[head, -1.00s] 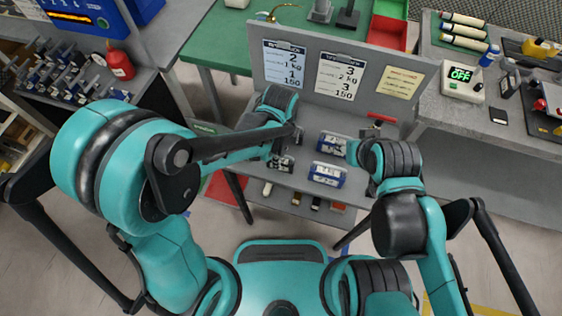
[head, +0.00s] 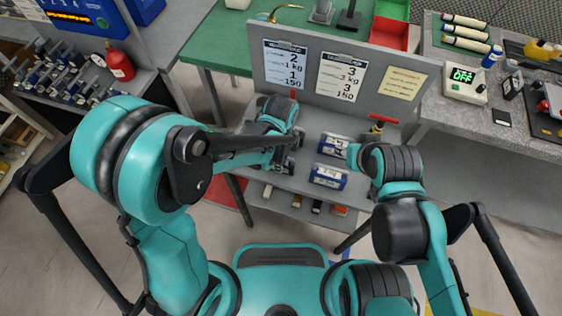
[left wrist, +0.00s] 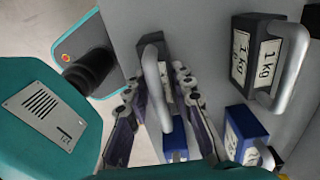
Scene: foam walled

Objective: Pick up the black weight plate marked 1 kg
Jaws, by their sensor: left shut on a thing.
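In the left wrist view, the fingers of my left gripper (left wrist: 160,105) are shut around the grey handle of a dark weight plate (left wrist: 152,52), seen nearly edge-on with no readable label. A black plate marked 1 kg (left wrist: 243,55), with a grey handle, stands to the right, apart from the fingers. In the head view, my left gripper (head: 288,155) is low over the grey shelf (head: 262,190), partly hidden by its arm. My right arm is at the right of the shelf; its fingers are hidden.
A blue weight (left wrist: 240,130) is near the 1 kg plate in the wrist view. A grey panel with paper signs (head: 340,77) rises behind the shelf. A cluttered grey bench (head: 470,130) is at the right.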

